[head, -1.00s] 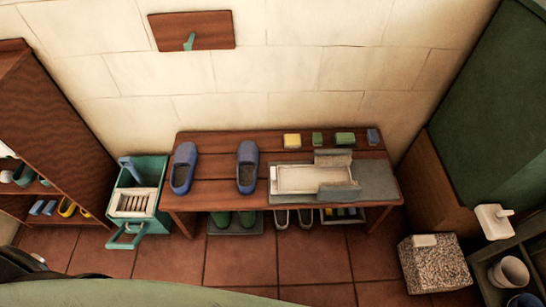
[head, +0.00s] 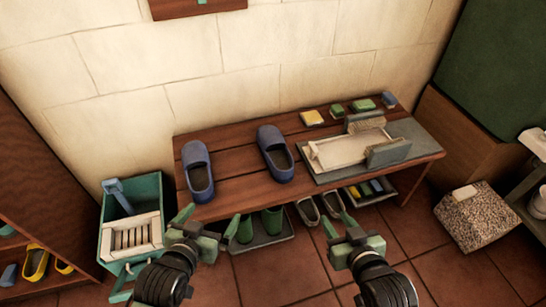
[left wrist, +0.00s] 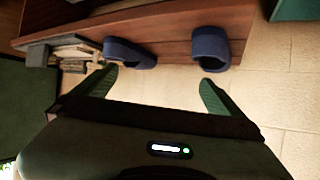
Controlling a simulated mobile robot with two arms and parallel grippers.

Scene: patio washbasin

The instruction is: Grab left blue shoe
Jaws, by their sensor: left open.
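Two blue shoes stand on the wooden bench. The left blue shoe (head: 198,172) is near the bench's left end; the other blue shoe (head: 275,155) is right of it. In the left wrist view, which looks upside down, the left blue shoe (left wrist: 210,47) is at right and the other (left wrist: 130,52) left of it. My left gripper (head: 208,220) is open and empty, below the left shoe in the head view and apart from it. My right gripper (head: 338,222) is open and empty in front of the bench's right half.
The bench (head: 235,192) also bears a grey tray (head: 415,140) with brushes and several sponges (head: 312,117). Green boots (head: 245,228) and grey shoes (head: 307,210) stand below it. A teal bin (head: 146,195) is at left, a speckled block (head: 475,215) at right. The bench between the shoes is clear.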

